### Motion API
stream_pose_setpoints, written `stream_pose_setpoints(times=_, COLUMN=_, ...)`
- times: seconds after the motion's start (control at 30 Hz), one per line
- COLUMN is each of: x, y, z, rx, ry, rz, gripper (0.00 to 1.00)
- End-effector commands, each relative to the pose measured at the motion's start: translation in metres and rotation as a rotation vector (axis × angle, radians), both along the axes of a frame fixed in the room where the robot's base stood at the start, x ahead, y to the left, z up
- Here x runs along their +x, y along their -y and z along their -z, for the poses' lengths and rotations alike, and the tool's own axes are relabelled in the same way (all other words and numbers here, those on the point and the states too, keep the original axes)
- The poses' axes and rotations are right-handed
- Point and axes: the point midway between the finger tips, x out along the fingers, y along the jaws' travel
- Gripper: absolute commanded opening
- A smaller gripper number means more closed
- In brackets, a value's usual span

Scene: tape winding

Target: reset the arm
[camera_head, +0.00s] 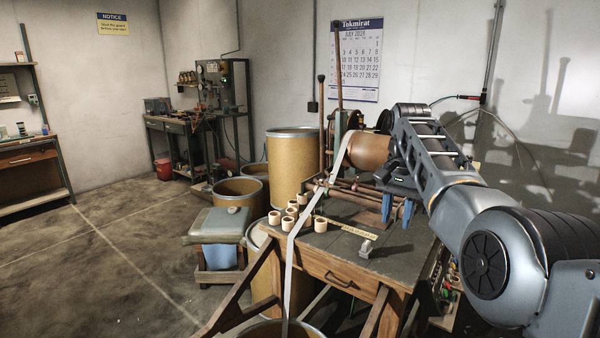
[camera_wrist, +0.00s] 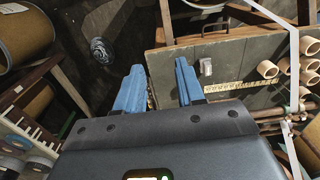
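My gripper (camera_head: 397,212) hangs over the right part of the workbench (camera_head: 345,250), near the winding machine. Its two blue fingers point down in the head view. In the wrist view my gripper (camera_wrist: 158,88) shows its blue fingers spread apart, with nothing between them. The bench top (camera_wrist: 230,62) lies beyond the fingertips. My arm reaches in from the right of the head view and covers part of the machine.
The winding machine has a brown drum (camera_head: 367,150), with a pale tape strip (camera_head: 290,265) running down past the bench's left side. Several cardboard rings (camera_head: 320,224) and a yellow ruler (camera_head: 358,231) lie on the bench. Fibre drums (camera_head: 290,165) stand behind.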

Motion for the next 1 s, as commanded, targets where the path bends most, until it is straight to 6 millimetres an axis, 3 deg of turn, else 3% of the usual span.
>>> stream_pose_setpoints(times=0.07, x=0.0, y=0.0, z=0.0, rx=0.0, ry=0.0, rz=0.0, gripper=0.38)
stream_pose_setpoints(times=0.33, x=-0.001, y=0.003, z=0.03, rx=-0.005, ry=0.029, rz=-0.009, gripper=0.38)
stream_pose_setpoints(times=0.57, x=-0.005, y=0.008, z=0.071, rx=-0.015, ry=0.068, rz=-0.023, gripper=0.38)
stream_pose_setpoints(times=0.77, x=-0.015, y=0.013, z=0.122, rx=-0.028, ry=0.122, rz=-0.044, gripper=0.38)
stream_pose_setpoints(times=1.0, x=-0.05, y=0.024, z=0.217, rx=-0.062, ry=0.235, rz=-0.092, gripper=0.38)
